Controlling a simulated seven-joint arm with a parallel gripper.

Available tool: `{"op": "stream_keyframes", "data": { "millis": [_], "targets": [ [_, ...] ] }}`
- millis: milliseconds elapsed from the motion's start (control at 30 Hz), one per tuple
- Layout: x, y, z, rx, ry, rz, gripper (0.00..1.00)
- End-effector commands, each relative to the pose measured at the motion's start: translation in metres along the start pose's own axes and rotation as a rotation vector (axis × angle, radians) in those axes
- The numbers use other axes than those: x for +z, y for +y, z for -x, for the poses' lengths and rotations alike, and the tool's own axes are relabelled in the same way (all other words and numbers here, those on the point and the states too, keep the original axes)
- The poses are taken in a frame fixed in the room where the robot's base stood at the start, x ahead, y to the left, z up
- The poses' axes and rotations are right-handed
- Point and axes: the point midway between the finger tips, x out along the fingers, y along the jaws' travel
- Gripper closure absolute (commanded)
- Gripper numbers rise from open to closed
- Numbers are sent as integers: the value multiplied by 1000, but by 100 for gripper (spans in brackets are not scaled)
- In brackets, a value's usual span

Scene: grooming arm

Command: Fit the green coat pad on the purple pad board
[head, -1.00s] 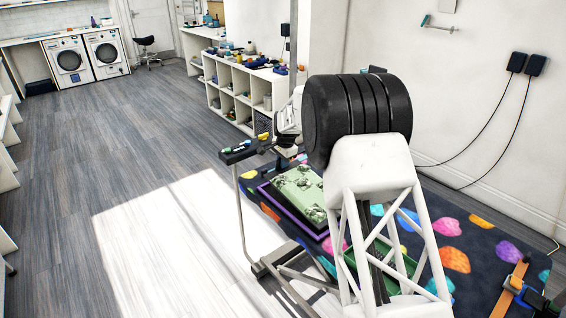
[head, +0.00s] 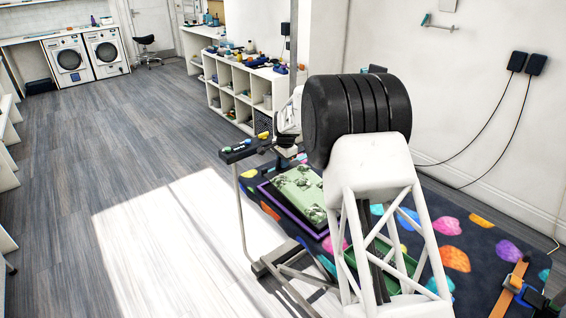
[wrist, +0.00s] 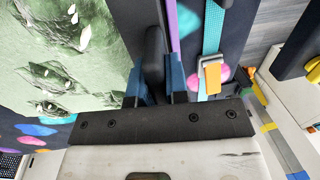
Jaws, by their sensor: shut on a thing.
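The green coat pad (head: 299,188), patterned with pale leafy shapes, is over the purple pad board (head: 284,217) in the head view. The board's purple edge shows along the pad's left and front sides. I cannot tell whether the pad is seated or slightly above. In the wrist view the pad (wrist: 60,50) fills the upper left, and a purple strip of the board (wrist: 173,25) shows right of the fingers. My gripper (wrist: 154,85) has its blue fingers closed around a dark upright grip (wrist: 153,55) beside the pad, apparently the pad's handle.
The table has a dark cover with coloured spots (head: 470,235). A green tray (head: 402,266) is partly behind my arm. A teal strap with a buckle (wrist: 211,65) lies right of the fingers. A dark rail with small coloured items (head: 250,150) stands at the table's left.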

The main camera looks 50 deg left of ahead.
Motion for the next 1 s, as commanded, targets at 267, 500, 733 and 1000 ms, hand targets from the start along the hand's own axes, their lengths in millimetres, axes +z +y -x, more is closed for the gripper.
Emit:
{"op": "stream_keyframes", "data": {
  "millis": [267, 500, 733, 1000],
  "targets": [
    [0, 0, -1, 0, 0, 0, 100],
    [0, 1, -5, 0, 0, 0, 100],
    [0, 1, -10, 0, 0, 0, 100],
    [0, 2, -15, 0, 0, 0, 100]
  ]
}}
